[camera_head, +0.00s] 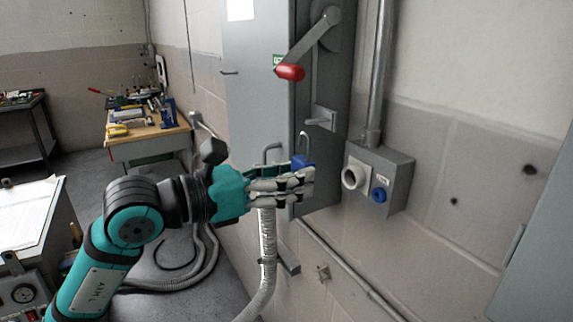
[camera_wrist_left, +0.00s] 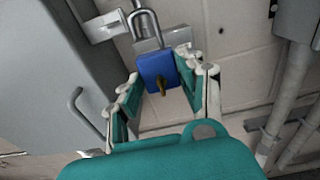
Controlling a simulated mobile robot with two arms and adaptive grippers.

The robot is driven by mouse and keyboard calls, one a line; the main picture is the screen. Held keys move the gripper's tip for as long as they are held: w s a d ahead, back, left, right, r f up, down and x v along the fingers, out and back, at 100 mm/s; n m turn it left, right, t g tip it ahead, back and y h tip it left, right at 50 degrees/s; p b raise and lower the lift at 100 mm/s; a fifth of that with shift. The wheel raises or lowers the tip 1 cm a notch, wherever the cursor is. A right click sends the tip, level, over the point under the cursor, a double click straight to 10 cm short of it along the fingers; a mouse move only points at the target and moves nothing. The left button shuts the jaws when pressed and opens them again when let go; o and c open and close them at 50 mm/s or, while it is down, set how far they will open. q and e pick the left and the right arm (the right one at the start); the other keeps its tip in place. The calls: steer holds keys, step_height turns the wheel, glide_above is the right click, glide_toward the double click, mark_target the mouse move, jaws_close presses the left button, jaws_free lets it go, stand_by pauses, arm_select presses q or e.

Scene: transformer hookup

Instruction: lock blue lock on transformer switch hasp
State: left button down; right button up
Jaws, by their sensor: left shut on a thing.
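The blue lock (camera_head: 303,162) is between the fingertips of my left gripper (camera_head: 300,181), in front of the grey switch cabinet. In the left wrist view the blue lock (camera_wrist_left: 157,70) has a brass key (camera_wrist_left: 162,86) in it, and its steel shackle (camera_wrist_left: 146,24) points up. My left gripper (camera_wrist_left: 158,80) is shut on the lock body. The hasp (camera_head: 322,118) juts from the cabinet's side above the lock. The shackle top is close to the metal bracket (camera_wrist_left: 104,27) in the wrist view; I cannot tell if it passes through. My right gripper is not in view.
The cabinet's red-handled lever (camera_head: 290,71) hangs above the hasp. A grey outlet box (camera_head: 385,175) with a conduit is on the wall to the right. A flexible conduit (camera_head: 268,245) runs below my gripper. A workbench (camera_head: 150,135) with tools stands back left.

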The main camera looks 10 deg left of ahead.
arm_select(q)
steer(key=r, duration=0.2)
steer(key=shift+s+a+r+h, duration=0.2)
steer(key=shift+s+r+h, duration=0.05)
steer(key=shift+r+h, duration=0.05)
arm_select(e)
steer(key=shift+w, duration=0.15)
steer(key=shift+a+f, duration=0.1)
arm_select(q)
steer(key=shift+x, duration=0.95)
steer(key=shift+w+d+b, duration=0.15)
steer(key=shift+w+d, duration=0.05)
steer(key=shift+w, duration=0.6)
steer(key=shift+w+d+b, duration=0.2)
steer(key=shift+w+d, duration=0.05)
steer(key=shift+w, duration=0.6)
steer(key=shift+w+d+b, duration=0.15)
steer(key=shift+w+d, duration=0.05)
steer(key=shift+w, duration=0.6)
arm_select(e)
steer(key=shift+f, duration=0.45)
